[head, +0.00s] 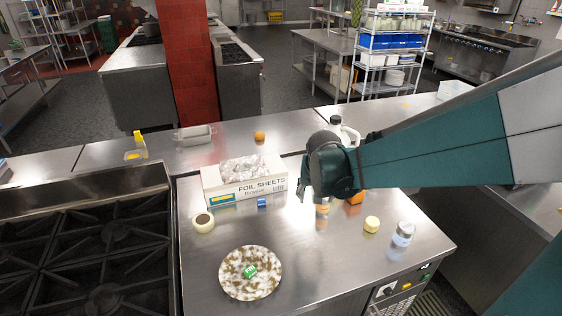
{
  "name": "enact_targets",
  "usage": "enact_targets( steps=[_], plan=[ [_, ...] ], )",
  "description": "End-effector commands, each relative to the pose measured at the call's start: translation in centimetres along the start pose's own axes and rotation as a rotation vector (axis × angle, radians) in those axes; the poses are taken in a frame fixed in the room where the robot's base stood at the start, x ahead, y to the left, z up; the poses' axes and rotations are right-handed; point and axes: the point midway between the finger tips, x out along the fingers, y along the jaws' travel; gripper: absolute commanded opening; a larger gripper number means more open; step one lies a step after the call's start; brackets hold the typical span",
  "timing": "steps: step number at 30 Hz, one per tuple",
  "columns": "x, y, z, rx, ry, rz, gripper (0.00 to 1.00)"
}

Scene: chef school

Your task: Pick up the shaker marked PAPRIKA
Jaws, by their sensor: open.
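My arm reaches in from the right, and my gripper (322,190) hangs over the steel counter, pointing down. Its jaws are open, though the arm hides much of them. A small jar-like thing with an orange band (322,209) stands just below my gripper, its top partly hidden. A clear shaker with a pale lid (403,234) stands near the counter's right edge, apart from my gripper. No PAPRIKA marking is readable on either, so I cannot tell which is the paprika shaker.
A foil sheets box (245,187) lies left of my gripper. A patterned plate (250,272) with a green item, a tape roll (203,222), a blue cube (262,202), a yellow item (371,224) and an orange item (356,197) are nearby. A white bottle (337,124) stands behind.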

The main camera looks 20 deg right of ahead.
Motion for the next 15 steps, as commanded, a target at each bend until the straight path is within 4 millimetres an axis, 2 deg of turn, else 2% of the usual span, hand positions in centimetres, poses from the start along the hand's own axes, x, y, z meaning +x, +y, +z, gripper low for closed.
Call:
enact_targets(
  steps=[7, 15],
  plan=[
    [2.3, 1.1, -2.7, 0.065, -0.019, 0.038, 0.51],
    [4.7, 2.1, -4.4, 0.121, -0.035, 0.069, 0.51]
  ],
)
